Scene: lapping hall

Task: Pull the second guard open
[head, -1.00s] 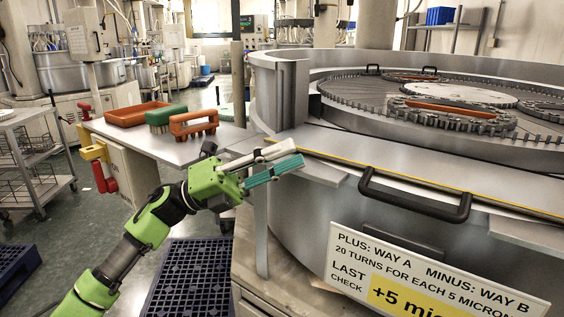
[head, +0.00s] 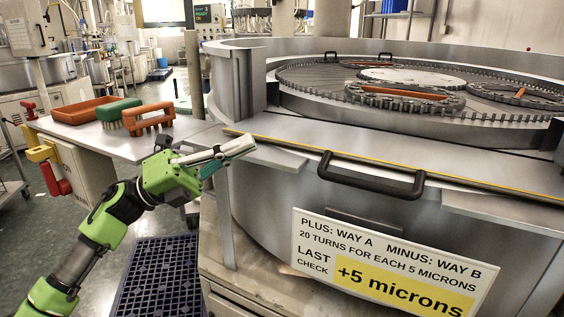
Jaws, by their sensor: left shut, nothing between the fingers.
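The guard (head: 470,181) is a grey metal panel with a yellow edge strip across the front of the round lapping machine. A black bar handle (head: 372,181) is fixed to its front. Which guard counts as the second I cannot tell. My left gripper (head: 247,143) is shut and empty, left of the handle and apart from it, in front of the panel's left end in the picture. My right gripper is out of view.
A sign (head: 388,263) hangs on the machine front below the handle. A side table (head: 118,143) at left carries an orange tray (head: 84,110), a green brush (head: 112,113) and an orange brush (head: 150,109). A dark crate (head: 158,279) stands on the floor.

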